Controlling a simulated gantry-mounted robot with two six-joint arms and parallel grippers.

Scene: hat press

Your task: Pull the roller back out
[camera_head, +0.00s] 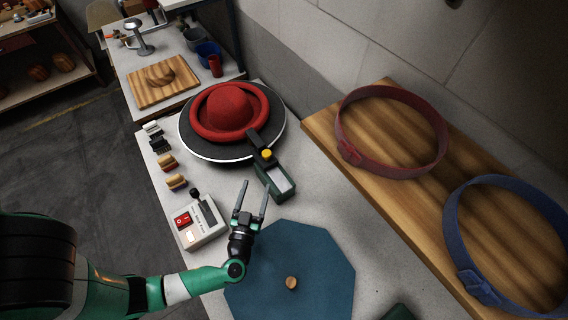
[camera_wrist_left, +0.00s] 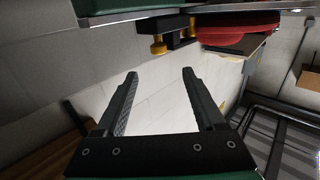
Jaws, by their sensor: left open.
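A red hat (camera_head: 229,112) with a wide brim sits on a round dark plate (camera_head: 185,140) with a pale edge. The roller unit (camera_head: 273,176) stands at the plate's near right, with a green body, a yellow knob (camera_head: 266,154) and a black roller end (camera_head: 254,139) reaching to the brim. I cannot tell whether that end touches the brim. My left gripper (camera_head: 251,190) is open and empty, short of the roller unit and apart from it. The yellow knob (camera_wrist_left: 159,47) and the red brim (camera_wrist_left: 238,32) also show in the left wrist view, above the open fingers (camera_wrist_left: 158,82). My right gripper is out of view.
A control box (camera_head: 201,222) with a red switch stands left of my gripper. A blue octagonal mat (camera_head: 325,270) with a wooden knob lies in front. A wooden board (camera_head: 420,220) with red and blue bands is at the right. Small brushes and blocks line the left edge.

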